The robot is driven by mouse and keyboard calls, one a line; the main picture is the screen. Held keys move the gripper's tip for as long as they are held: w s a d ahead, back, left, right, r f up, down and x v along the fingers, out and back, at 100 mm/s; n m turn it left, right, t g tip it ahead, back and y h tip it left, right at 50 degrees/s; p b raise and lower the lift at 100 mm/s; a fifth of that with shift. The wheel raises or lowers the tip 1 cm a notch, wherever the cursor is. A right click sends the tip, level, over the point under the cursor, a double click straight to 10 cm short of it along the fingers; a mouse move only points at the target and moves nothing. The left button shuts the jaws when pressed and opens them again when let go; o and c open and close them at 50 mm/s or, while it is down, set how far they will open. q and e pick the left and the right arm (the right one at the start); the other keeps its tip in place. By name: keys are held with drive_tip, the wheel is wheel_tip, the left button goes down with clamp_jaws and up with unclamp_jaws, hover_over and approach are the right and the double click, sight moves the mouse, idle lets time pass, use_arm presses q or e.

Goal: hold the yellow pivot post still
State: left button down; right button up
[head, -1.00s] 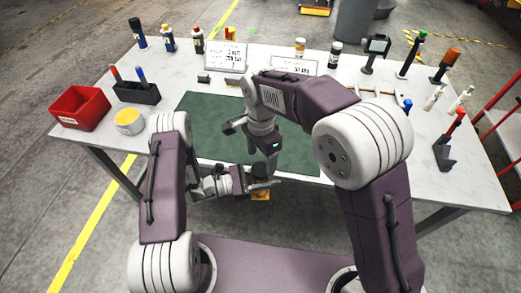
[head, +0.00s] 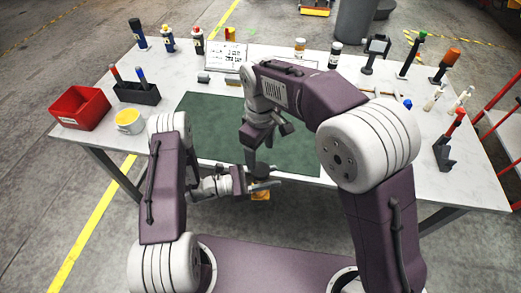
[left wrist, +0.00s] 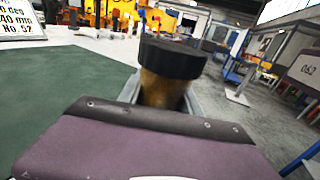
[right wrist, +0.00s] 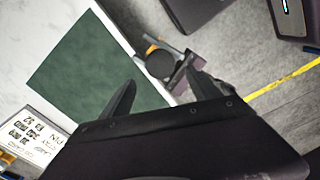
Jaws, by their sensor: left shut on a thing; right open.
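My left gripper (head: 256,184) is shut on the yellow pivot post (left wrist: 160,90) at the mat's near side, by the table's front edge. The post looks upright. A wide black round piece (left wrist: 172,58) sits on its top; it also shows in the right wrist view (right wrist: 160,64). In the head view only a small yellow part of the post (head: 261,196) shows below the jaws. My right gripper (right wrist: 163,93) is open and empty, above and apart from the black piece.
The green mat (head: 205,125) is bare around the grippers. Bottles, a printed card (head: 228,56) and upright tools line the back and right.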

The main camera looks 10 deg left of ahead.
sight(260, 169)
wheel_tip(260, 169, down, 8)
idle(0.5)
drive_tip(key=c, duration=1.5)
drive_tip(key=m, duration=1.2)
drive_tip(key=o, duration=1.6)
drive_tip(key=shift+o, duration=0.2)
